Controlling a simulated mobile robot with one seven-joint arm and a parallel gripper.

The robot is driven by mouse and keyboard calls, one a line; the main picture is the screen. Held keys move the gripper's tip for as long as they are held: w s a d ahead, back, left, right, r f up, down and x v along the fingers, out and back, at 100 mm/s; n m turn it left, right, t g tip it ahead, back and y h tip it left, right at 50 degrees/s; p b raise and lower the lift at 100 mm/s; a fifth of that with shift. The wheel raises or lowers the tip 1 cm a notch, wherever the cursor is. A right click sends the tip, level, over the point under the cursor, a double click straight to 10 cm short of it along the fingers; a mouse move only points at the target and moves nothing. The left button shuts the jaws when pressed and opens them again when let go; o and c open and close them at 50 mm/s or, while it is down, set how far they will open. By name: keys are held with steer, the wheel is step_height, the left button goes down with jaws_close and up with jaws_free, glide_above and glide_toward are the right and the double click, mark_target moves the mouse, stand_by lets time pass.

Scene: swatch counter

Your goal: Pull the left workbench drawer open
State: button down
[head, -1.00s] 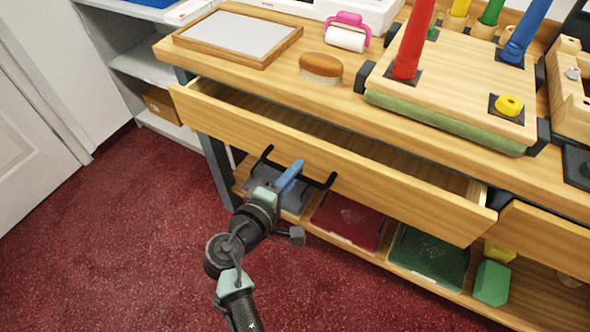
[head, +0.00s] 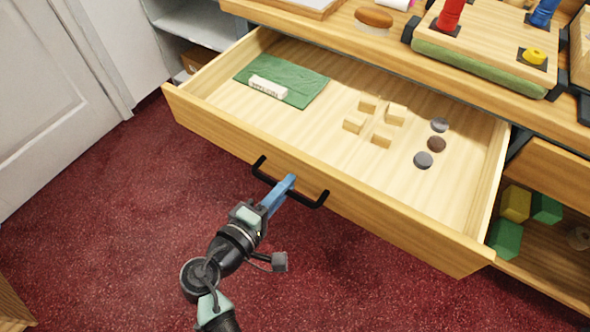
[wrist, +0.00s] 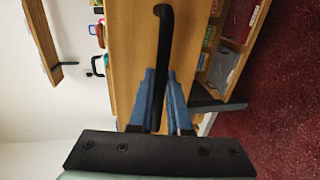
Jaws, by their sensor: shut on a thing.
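The left workbench drawer (head: 330,203) stands far out from the bench, with much of its inside showing in the head view. Its black bar handle (head: 313,200) is on the front panel. My gripper (head: 288,183) has its blue fingers shut on the handle near its middle. In the wrist view the black handle (wrist: 163,50) runs down between the blue fingers of my gripper (wrist: 160,80).
The bench top (head: 340,27) holds a brush (head: 374,17) and a wooden board with coloured pegs (head: 490,38). A second drawer (head: 555,168) is closed at the right. Green and yellow blocks (head: 516,203) sit on the lower shelf. Red carpet (head: 110,220) is clear in front.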

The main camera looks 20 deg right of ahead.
steer(key=shift+f+v, duration=0.15)
steer(key=shift+v, duration=0.65)
steer(key=shift+f+v, duration=0.2)
steer(key=shift+v, duration=0.6)
steer(key=c, duration=0.9)
jaws_free()
steer(key=p+v, duration=0.1)
steer(key=v, duration=1.2)
steer(key=shift+a+p, duration=0.1)
steer(key=shift+p, duration=0.25)
steer(key=shift+f, duration=0.1)
